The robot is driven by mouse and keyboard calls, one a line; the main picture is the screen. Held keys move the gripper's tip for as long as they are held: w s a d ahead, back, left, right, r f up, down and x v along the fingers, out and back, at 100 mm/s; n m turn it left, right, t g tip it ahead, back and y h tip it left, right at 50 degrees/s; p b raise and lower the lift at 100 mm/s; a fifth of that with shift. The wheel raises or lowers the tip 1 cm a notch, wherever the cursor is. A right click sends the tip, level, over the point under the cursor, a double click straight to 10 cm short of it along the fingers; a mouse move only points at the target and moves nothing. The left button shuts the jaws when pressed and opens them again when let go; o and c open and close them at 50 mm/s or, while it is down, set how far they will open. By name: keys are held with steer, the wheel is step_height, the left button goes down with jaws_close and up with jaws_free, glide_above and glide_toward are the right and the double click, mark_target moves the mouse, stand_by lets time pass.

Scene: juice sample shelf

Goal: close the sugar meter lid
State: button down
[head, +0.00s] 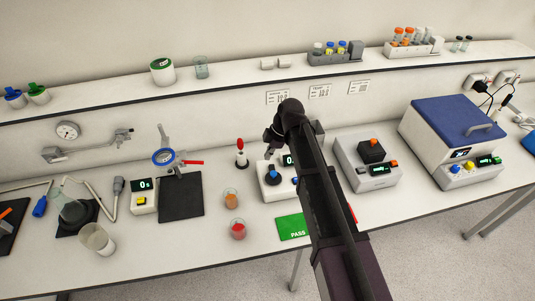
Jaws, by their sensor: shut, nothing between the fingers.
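No readable label marks the sugar meter. A white instrument with a green-digit display (266,193) stands on the bench in the middle of the head view. A dark round part with a blue piece (272,172) sits on its top, and my arm hides its right side. Whether this part is a lid, and whether it is open, I cannot tell. My gripper (269,152) is small in the view, shut and empty, pointing down just above and behind this instrument.
Cups with orange (231,200) and red (238,230) contents and a green PASS card (292,227) lie in front. A blue-lidded box (455,120) stands right. A shelf (225,87) runs above.

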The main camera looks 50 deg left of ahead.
stand_by(0.4)
steer(key=shift+s+a+r+n, duration=0.1)
steer(key=shift+a+n, duration=0.25)
steer(key=shift+n, duration=0.35)
steer(key=shift+f, duration=0.2)
steer(key=b, duration=1)
glide_toward(268, 178)
steer(key=shift+s+a+f, duration=0.3)
steer(key=shift+s+f, duration=0.25)
steer(key=shift+f, duration=0.3)
steer(key=shift+s+a+f, duration=0.3)
steer(key=shift+s+f, duration=0.25)
steer(key=shift+f, duration=0.25)
steer(key=shift+s+a+f, duration=0.3)
steer(key=shift+s+f, duration=0.25)
steer(key=shift+f, duration=0.3)
steer(key=shift+w, duration=0.15)
